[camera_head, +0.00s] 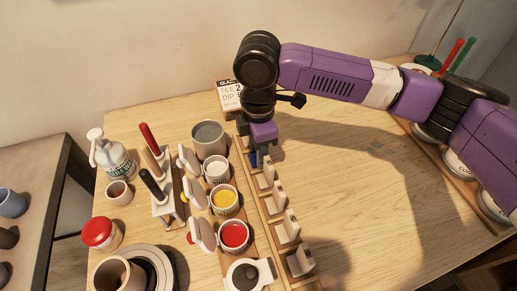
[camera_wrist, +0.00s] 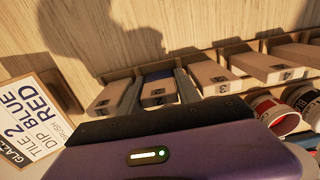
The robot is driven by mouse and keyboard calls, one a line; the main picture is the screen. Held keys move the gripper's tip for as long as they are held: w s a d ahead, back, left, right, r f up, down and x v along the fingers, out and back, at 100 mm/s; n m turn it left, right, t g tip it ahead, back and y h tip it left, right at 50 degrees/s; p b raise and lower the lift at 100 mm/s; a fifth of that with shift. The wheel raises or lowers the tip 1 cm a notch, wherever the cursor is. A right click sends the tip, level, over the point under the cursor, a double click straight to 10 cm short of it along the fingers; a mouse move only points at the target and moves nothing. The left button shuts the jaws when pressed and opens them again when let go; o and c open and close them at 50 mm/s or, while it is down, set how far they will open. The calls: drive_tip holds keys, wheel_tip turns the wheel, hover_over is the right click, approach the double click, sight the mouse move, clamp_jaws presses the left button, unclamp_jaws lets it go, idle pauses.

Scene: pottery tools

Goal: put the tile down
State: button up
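The tile marked 2 (camera_wrist: 158,92) is pale with a blue part, and it sits in line with the other tiles at the wooden rack. Its blue part shows below my gripper in the head view (camera_head: 253,159). My gripper (camera_head: 261,144) points down at the far end of the rack (camera_head: 270,222). In the wrist view its grey fingers lie close along both sides of the tile, and it looks shut on it. The tile's lower edge and its contact with the rack are hidden.
Pale numbered tiles (camera_head: 278,200) stand in the rack on both sides. Open glaze pots, yellow (camera_head: 224,198) and red (camera_head: 233,235), stand left of it. A card (camera_head: 230,96) reading "TILE 2 DIP BLUE" stands behind.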

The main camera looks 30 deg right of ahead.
drive_tip(key=shift+r, duration=0.1)
wheel_tip(320, 180, up, 12)
drive_tip(key=shift+r, duration=0.1)
idle(0.6)
idle(0.5)
